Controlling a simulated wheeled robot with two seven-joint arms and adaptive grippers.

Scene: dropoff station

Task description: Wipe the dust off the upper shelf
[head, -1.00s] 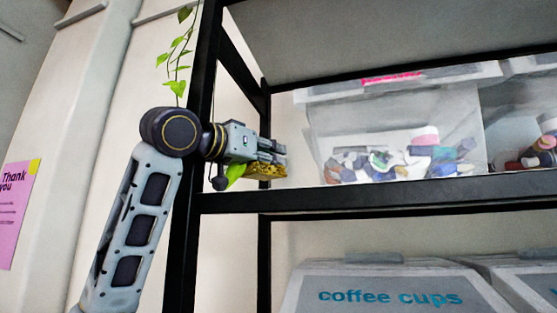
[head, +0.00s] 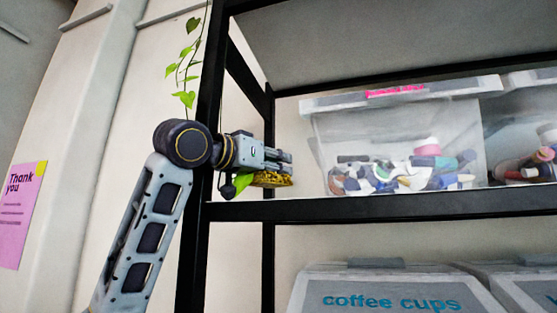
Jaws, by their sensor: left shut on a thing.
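My left gripper (head: 280,168) reaches in past the black left post of the rack. It is shut on a yellow sponge-like wiper (head: 270,180), which hangs under the fingers with its flat side down. The wiper is just above the front beam of the upper shelf (head: 400,207), near its left end; I cannot tell whether it touches the shelf surface. The shelf is seen from slightly below, so its top surface and any dust are hidden. My right gripper is not in view.
A clear bin (head: 400,140) with mixed items stands on the upper shelf, right of my gripper, with a second bin (head: 520,130) beside it. A coffee cups box (head: 390,290) is below. A vine (head: 186,55) hangs by the left post (head: 207,110). A pink sign (head: 22,215) is at left.

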